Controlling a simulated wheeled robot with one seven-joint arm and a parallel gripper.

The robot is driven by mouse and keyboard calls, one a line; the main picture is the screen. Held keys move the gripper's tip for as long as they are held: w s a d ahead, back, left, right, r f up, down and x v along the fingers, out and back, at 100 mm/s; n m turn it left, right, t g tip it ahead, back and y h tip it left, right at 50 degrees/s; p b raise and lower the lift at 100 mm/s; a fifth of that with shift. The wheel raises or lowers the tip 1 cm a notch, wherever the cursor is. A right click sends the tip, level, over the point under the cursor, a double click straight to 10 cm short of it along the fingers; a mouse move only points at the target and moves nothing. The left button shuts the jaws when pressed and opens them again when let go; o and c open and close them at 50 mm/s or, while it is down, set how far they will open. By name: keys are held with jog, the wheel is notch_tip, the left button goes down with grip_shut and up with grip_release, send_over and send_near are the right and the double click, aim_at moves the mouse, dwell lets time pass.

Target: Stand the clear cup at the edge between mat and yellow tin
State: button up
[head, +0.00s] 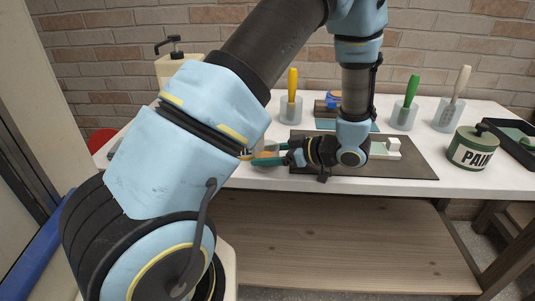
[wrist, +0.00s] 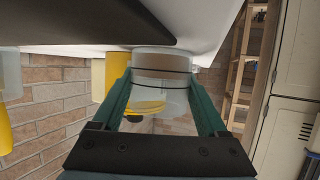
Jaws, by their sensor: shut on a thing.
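My gripper (head: 268,156) reaches in low over the front left part of the table, its green fingers pointing left. In the wrist view the fingers (wrist: 160,100) are shut around the sides of a clear cup (wrist: 160,68), which looks upright. The head view shows the cup (head: 267,146) only in part, behind the fingers. The yellow tin (head: 245,154) is just left of it, mostly hidden by my arm; yellow also shows beside the cup in the wrist view (wrist: 117,70). The dark mat (head: 412,166) lies to the right, under my wrist. I cannot tell whether the cup touches the table.
Clear cups with a yellow-handled tool (head: 291,110), a green-handled one (head: 403,117) and a pale one (head: 446,118) stand behind. A green paint tin (head: 473,149) and black tray (head: 513,148) are at right. A pump bottle (head: 168,68) stands back left.

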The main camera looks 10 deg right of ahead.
jog(key=o, duration=1.3)
jog(key=shift+r, duration=0.1)
jog(key=shift+d+r, duration=0.1)
jog(key=shift+d, duration=0.05)
jog(key=b+v, duration=0.3)
jog(key=v, duration=0.8)
jog(key=shift+s+d+r, duration=0.2)
jog(key=shift+s, duration=0.05)
jog(key=shift+d, duration=0.1)
